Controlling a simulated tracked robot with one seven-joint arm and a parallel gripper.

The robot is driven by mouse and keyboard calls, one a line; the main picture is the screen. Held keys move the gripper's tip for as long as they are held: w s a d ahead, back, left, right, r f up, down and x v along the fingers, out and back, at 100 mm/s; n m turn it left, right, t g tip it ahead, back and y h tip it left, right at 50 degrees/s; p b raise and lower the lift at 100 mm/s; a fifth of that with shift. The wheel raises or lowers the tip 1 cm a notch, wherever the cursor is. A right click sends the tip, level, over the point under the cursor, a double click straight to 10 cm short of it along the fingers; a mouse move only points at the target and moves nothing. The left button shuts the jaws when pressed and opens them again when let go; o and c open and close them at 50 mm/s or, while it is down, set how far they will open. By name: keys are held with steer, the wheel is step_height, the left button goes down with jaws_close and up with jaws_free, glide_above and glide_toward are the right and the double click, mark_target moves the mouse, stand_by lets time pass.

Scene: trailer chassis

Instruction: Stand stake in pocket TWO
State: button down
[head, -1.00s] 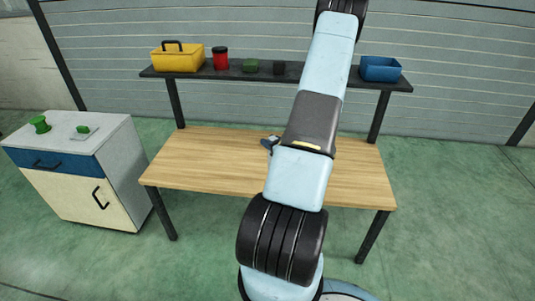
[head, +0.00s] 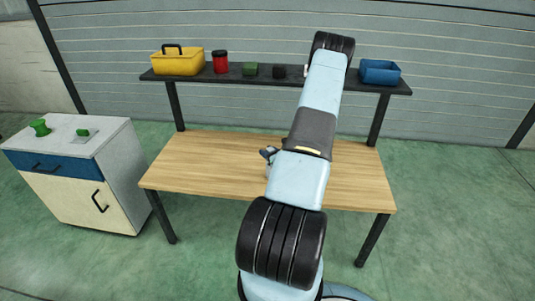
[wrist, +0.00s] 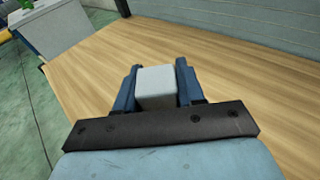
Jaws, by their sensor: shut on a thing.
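In the wrist view my gripper (wrist: 156,68) is shut on a light grey, square-ended piece, which I take to be the stake (wrist: 156,88). The piece sits between the two dark blue fingers, and I see mostly its near end; how far it reaches below the fingers is hidden. In the head view only a small dark part of my gripper (head: 268,153) shows left of my arm, over the wooden table. I cannot see pocket TWO or the trailer chassis in either view; my arm covers the middle of the table.
The wooden table (head: 195,170) looks bare on its visible parts. A dark shelf (head: 225,75) behind it holds a yellow toolbox (head: 178,62), a red can (head: 220,62), small green and black items and a blue bin (head: 380,72). A cabinet (head: 75,180) with green items stands at left.

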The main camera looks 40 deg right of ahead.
steer(key=shift+f, duration=0.2)
steer(key=c, duration=0.7)
jaws_free()
